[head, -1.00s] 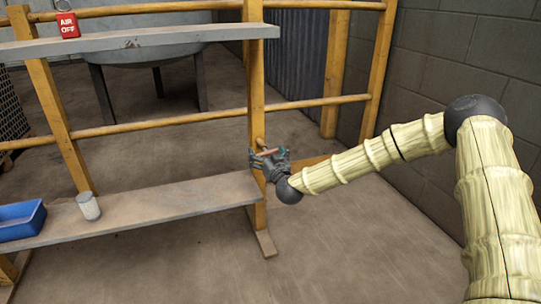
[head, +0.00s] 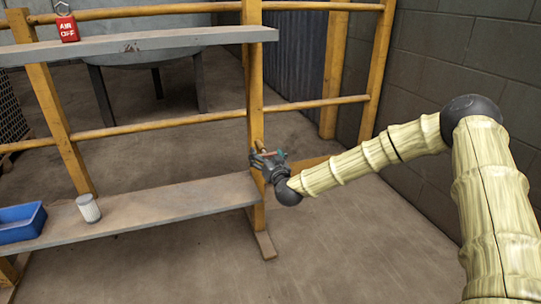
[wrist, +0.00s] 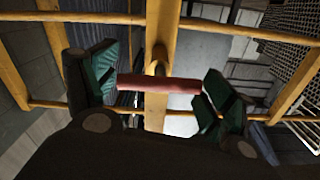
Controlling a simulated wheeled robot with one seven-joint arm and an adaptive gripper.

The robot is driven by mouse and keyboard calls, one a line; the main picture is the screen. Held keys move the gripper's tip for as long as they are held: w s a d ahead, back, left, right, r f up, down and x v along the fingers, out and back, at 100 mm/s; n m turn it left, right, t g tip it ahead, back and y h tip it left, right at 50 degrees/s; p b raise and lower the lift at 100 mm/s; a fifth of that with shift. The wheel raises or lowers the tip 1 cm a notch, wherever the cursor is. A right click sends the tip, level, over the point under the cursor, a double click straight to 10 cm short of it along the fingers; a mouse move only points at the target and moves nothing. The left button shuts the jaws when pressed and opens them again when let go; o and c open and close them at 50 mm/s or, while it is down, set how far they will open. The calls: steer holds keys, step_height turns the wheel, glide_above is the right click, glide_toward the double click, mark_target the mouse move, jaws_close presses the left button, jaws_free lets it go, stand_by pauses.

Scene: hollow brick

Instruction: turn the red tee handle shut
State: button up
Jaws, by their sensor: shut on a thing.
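The red tee handle shows in the wrist view (wrist: 160,84) as a dull red bar lying nearly level across the picture, on a short stem in front of a yellow post. In the head view it is a small reddish bar (head: 268,154) at the post. My gripper (head: 266,158) is at the post above the lower shelf's right end. In the wrist view its green-padded fingers (wrist: 160,90) stand at the two ends of the bar, and it is shut on the handle.
A yellow post (head: 255,80) and rails (head: 170,125) frame the place. The lower shelf (head: 165,205) holds a blue bin (head: 20,232) and a pale can (head: 88,208). A red "AIR OFF" tag (head: 68,30) is at the upper shelf (head: 160,40). Open floor lies in front.

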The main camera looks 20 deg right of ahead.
steer(key=shift+a+r, duration=0.1)
steer(key=shift+a, duration=0.15)
steer(key=o, duration=0.8)
steer(key=shift+a, duration=0.1)
steer(key=shift+c, duration=0.2)
steer(key=shift+d, duration=0.2)
steer(key=shift+s, duration=0.1)
steer(key=s, duration=1.1)
steer(key=shift+s+d, duration=0.25)
steer(key=shift+s, duration=0.15)
